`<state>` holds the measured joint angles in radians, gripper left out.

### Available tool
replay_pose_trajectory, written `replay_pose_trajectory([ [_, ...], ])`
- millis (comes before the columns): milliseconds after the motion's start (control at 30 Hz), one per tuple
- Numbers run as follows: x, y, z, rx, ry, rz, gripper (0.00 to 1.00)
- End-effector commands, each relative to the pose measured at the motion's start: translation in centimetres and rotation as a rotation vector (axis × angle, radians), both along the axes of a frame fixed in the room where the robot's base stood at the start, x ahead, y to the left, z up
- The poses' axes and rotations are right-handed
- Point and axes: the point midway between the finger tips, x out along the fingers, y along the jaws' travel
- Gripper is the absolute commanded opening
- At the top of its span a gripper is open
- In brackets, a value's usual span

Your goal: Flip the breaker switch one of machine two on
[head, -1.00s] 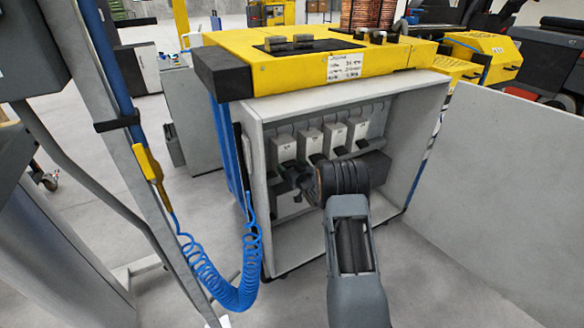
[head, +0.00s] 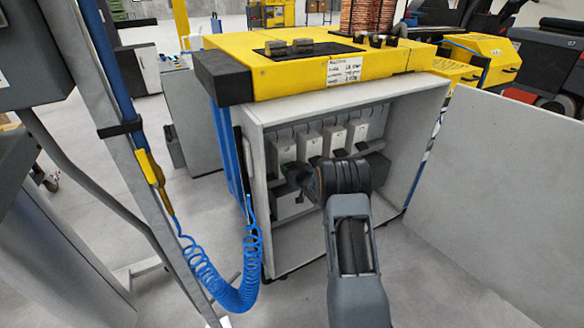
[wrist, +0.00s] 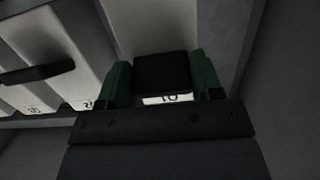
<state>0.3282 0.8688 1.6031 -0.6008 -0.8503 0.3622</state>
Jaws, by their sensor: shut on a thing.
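The open grey cabinet (head: 256,225) under a yellow top holds a row of pale breakers with black handles. My gripper (wrist: 162,76) shows close up in the wrist view, with one green finger on each side of a black switch handle (wrist: 162,70). It is shut on that handle. A white label (wrist: 167,99) with a "1" and a "0" sits just below it, partly hidden by my gripper. In the head view my arm reaches into the cabinet near the leftmost breaker (head: 283,149), and my fingertips cannot be made out there.
Other breakers (head: 334,137) stand close to the right, and one neighbour's black handle (wrist: 38,73) shows in the wrist view. The cabinet's side walls are near my arm. A coiled blue hose (head: 232,295) hangs at the left. A pale panel (head: 500,170) stands at the right.

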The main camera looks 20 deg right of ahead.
Motion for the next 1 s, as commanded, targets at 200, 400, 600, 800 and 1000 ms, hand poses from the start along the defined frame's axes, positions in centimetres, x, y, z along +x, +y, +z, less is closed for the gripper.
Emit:
replay_pose_trajectory([
  [200,0.14,0.05,1.03,-0.016,0.137,0.000,0.36],
  [400,0.16,0.02,0.68,-0.018,0.157,-0.001,0.36],
  [600,0.16,0.02,0.70,-0.018,0.155,-0.001,0.62],
  [800,0.16,0.02,0.70,-0.018,0.154,-0.001,0.81],
  [1000,0.15,0.01,0.71,-0.018,0.154,-0.001,0.85],
])
